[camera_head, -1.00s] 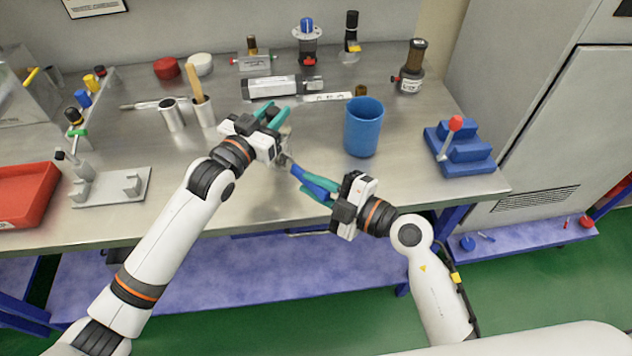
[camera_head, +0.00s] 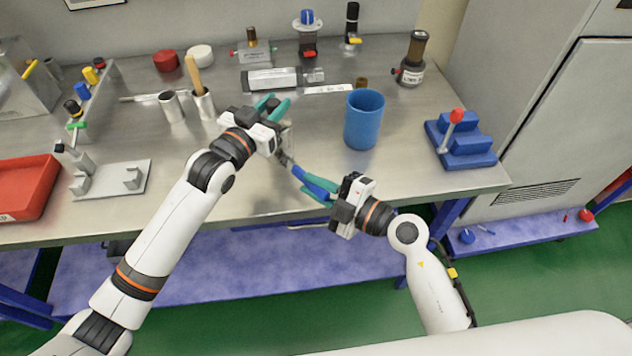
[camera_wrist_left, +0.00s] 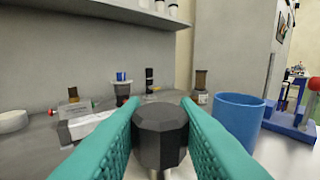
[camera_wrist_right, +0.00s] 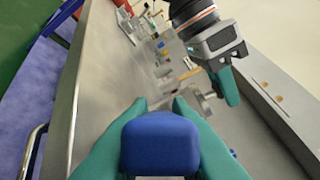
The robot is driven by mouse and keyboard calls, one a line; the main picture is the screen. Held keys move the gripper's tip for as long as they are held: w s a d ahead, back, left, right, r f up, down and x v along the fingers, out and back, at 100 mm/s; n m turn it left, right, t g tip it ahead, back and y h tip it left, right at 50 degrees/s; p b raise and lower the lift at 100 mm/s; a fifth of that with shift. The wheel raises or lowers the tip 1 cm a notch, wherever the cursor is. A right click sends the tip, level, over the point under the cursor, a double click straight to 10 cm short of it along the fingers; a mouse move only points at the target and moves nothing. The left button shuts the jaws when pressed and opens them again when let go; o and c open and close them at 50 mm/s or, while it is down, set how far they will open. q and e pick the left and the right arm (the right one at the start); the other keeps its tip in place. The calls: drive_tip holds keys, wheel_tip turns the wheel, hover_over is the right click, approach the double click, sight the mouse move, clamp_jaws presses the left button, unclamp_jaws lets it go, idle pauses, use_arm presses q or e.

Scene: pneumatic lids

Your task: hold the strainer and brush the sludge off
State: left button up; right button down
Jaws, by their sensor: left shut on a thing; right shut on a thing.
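My left gripper (camera_head: 272,106) is shut on the strainer by its dark faceted cap (camera_wrist_left: 160,135), above the bench. The strainer's grey body (camera_head: 287,136) shows below the fingers, partly hidden, and also in the right wrist view (camera_wrist_right: 197,101). My right gripper (camera_head: 322,192) is shut on the brush by its blue handle (camera_head: 313,187); the handle's end fills the middle of the right wrist view (camera_wrist_right: 160,142). The brush's dark head (camera_head: 285,159) points up-left, close below the strainer. I cannot tell whether they touch, nor how much sludge is on the strainer.
A blue cup (camera_head: 363,122) stands right of the strainer. Two metal cylinders, one (camera_head: 203,106) with a wooden handle in it, stand left of my left gripper. A grey fixture (camera_head: 110,185) and red tray (camera_head: 25,190) are further left, a blue stepped block (camera_head: 462,148) at right. The front-middle bench is clear.

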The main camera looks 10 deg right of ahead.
drive_tip(key=shift+f, duration=0.25)
drive_tip(key=shift+r, duration=0.2)
drive_tip(key=shift+w+a+r, duration=0.1)
drive_tip(key=shift+w+r, duration=0.05)
drive_tip(key=shift+r, duration=0.35)
drive_tip(key=shift+r, duration=0.2)
drive_tip(key=shift+a+r, duration=0.1)
drive_tip(key=shift+r, duration=0.35)
drive_tip(key=shift+r, duration=0.15)
drive_tip(key=shift+s+a+r, duration=0.1)
drive_tip(key=shift+s+r, duration=0.1)
drive_tip(key=shift+r, duration=0.2)
